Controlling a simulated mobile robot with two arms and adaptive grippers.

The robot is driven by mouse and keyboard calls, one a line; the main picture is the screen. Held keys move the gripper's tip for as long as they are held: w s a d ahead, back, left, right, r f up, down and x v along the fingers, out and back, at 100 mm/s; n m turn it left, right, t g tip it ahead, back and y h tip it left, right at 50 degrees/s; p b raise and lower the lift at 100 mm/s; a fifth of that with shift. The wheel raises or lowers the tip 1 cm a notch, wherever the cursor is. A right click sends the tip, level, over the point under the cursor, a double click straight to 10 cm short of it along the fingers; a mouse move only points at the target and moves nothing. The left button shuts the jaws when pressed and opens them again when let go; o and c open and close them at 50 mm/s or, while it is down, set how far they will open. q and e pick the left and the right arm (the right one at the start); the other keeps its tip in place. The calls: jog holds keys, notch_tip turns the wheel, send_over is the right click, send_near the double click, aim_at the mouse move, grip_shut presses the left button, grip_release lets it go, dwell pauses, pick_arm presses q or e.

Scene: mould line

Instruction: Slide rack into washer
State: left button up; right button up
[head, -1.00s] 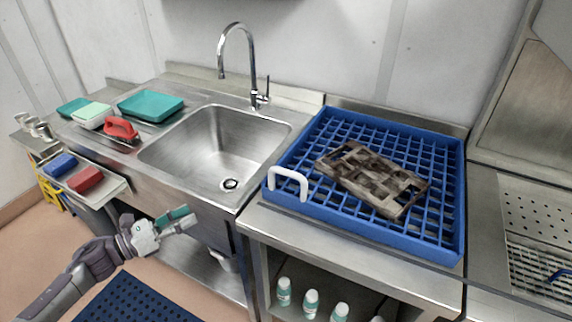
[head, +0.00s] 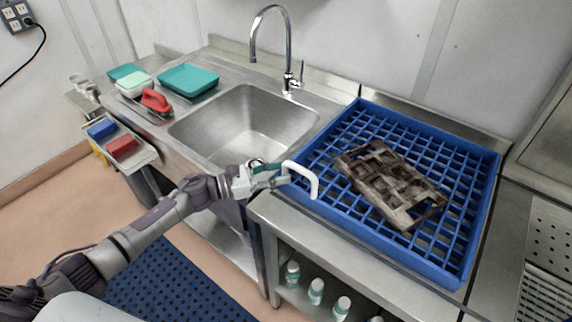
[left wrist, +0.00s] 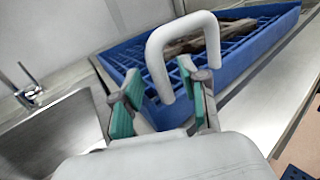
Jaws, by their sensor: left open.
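The blue rack (head: 405,258) is a flat open grid on the steel counter, right of the sink. A white U-shaped handle (head: 314,182) stands at its near left corner. A dirty brown mould (head: 390,185) lies on the grid. My left gripper (head: 270,173) is open and empty, close to the handle's left side. In the left wrist view, the handle (left wrist: 183,28) rises just beyond the green-padded fingers (left wrist: 158,92), one leg lining up with the gap between them. Whether they touch it I cannot tell. My right gripper is out of view.
Right of the rack is a steel surface with a perforated panel (head: 550,232) and a sloped steel hood (head: 552,115), perhaps the washer. The sink (head: 245,125) lies left. Bottles (head: 316,290) stand on the shelf below. Teal trays (head: 188,79) and a red-handled brush (head: 156,100) sit far left.

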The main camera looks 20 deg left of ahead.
pick_arm(q)
jog(key=shift+w+d+r, duration=0.1)
jog(key=shift+w+d, duration=0.25)
jog(key=shift+d, duration=0.1)
jog(key=shift+w+d, duration=0.15)
jog(key=shift+d, duration=0.05)
jog(key=shift+w+d, duration=0.2)
jog(key=shift+c, duration=0.9)
jog(key=c, duration=0.5)
grip_shut()
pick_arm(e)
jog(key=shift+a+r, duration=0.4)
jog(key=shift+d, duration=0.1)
